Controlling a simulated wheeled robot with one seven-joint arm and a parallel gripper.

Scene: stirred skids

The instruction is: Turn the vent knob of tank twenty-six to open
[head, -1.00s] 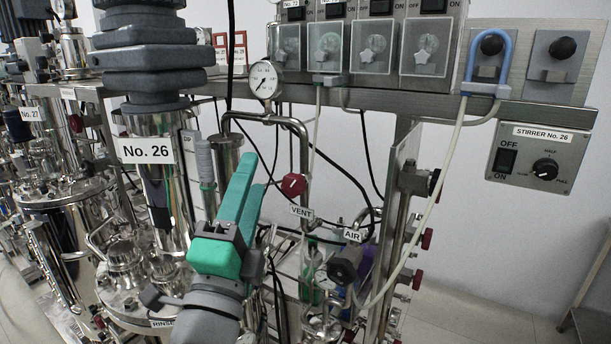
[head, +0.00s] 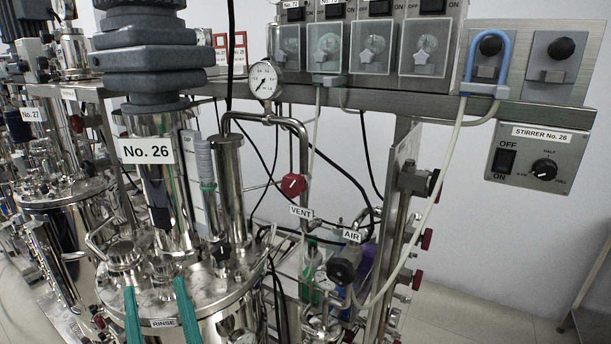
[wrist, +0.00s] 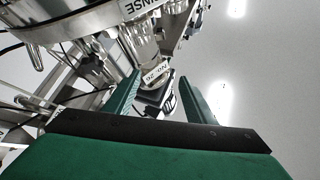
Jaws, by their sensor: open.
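The red vent knob (head: 293,185) sits on the bent steel pipe behind tank No. 26, above a white VENT label (head: 301,212). The tank (head: 205,285) carries a "No. 26" label (head: 146,150) on its column. My gripper (head: 154,292) shows as two green fingers at the bottom of the head view, apart and empty, in front of the tank lid near the RINSE label. It is low and left of the vent knob and not touching it. In the wrist view the open fingers (wrist: 150,95) frame the No. 26 column; the vent knob does not show there.
An AIR label (head: 352,236) and a dark round knob (head: 342,270) are right of the vent pipe. A pressure gauge (head: 263,80) stands above. The stirrer box (head: 538,155) hangs at right. Hoses and cables cross the space around the pipe.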

